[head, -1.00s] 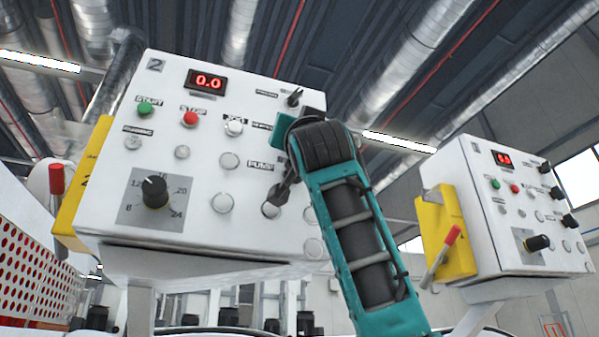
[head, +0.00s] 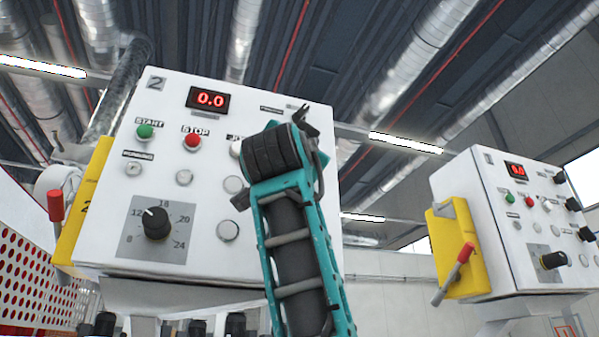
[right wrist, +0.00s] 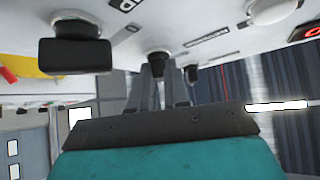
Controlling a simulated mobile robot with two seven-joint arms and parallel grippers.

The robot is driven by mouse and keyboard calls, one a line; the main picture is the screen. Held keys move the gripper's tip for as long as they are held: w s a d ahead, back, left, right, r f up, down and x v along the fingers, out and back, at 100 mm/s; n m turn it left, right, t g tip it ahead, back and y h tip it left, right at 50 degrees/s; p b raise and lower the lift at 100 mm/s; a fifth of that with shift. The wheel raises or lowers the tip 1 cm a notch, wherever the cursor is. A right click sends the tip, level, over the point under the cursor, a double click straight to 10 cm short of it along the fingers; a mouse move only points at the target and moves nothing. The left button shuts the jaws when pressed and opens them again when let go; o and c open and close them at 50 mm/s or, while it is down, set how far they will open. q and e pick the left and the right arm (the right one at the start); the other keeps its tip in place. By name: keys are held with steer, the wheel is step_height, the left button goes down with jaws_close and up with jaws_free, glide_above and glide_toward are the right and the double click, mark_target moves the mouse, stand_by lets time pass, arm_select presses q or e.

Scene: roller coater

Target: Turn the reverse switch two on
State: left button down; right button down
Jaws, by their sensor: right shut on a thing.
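Control panel 2 (head: 110,215) is a white tilted box with a red 0.0 display, buttons and a dial, on the left in the head view. My teal right arm crosses its right side and hides the switches there. In the right wrist view the panel face is at the top. My right gripper (right wrist: 160,88) points at it, its two grey fingers close together at a small black switch knob (right wrist: 158,63), on which they are shut. This is the middle of three black knobs. Its label is too blurred to read. My left gripper is out of view.
A larger black knob (right wrist: 75,52) and another small knob (right wrist: 191,74) flank the held one. The dial (head: 155,222) shows left of my arm. Panel 1 (head: 480,235), with a yellow side box and red-handled lever (head: 464,256), stands to the right.

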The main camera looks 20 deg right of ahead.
steer(key=shift+s+d+r, duration=0.2)
steer(key=shift+s+r, duration=0.05)
steer(key=shift+r, duration=0.1)
steer(key=c, duration=1.1)
jaws_free()
steer(key=shift+w+f, duration=0.1)
steer(key=b+v, duration=0.4)
steer(key=v, duration=0.9)
steer(key=shift+b, duration=0.4)
